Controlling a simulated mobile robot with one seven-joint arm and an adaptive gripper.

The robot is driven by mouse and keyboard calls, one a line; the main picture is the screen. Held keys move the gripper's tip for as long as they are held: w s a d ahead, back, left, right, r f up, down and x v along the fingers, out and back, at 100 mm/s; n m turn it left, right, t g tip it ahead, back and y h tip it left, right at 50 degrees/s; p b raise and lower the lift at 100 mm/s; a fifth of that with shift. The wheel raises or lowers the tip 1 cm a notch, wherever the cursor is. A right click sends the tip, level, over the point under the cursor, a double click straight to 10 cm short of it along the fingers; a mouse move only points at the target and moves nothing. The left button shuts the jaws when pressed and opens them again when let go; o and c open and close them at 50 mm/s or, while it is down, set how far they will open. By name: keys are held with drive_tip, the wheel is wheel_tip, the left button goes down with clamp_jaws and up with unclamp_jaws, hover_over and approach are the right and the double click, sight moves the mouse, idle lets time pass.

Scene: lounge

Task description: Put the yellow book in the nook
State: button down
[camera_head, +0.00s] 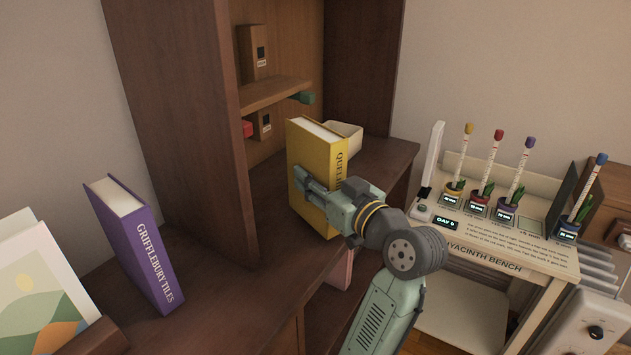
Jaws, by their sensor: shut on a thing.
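The yellow book (315,158) stands upright, its spine lettering partly hidden by my arm. My gripper (312,190) is shut on the yellow book at its near side. The book is over the dark wooden cabinet top, in front of the shelf opening; I cannot tell whether its bottom touches the surface. The open shelf unit (282,93) behind it has wooden compartments, and the yellow book hides part of its lower area. I cannot tell which compartment is the nook.
A purple book (132,240) stands tilted on the cabinet top at left, near a landscape picture (40,285). A cream container (346,135) sits behind the yellow book. The hyacinth bench (495,225) with several pots stands right.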

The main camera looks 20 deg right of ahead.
drive_tip(key=shift+f, duration=0.55)
drive_tip(key=shift+f, duration=0.25)
drive_tip(key=c, duration=1.2)
unclamp_jaws()
drive_tip(key=shift+r, duration=0.1)
drive_tip(key=shift+s+r, duration=0.15)
drive_tip(key=b+v, duration=0.1)
drive_tip(key=v, duration=1)
drive_tip(key=shift+s+d+b, duration=0.15)
drive_tip(key=shift+s+b, duration=0.15)
drive_tip(key=shift+s, duration=0.1)
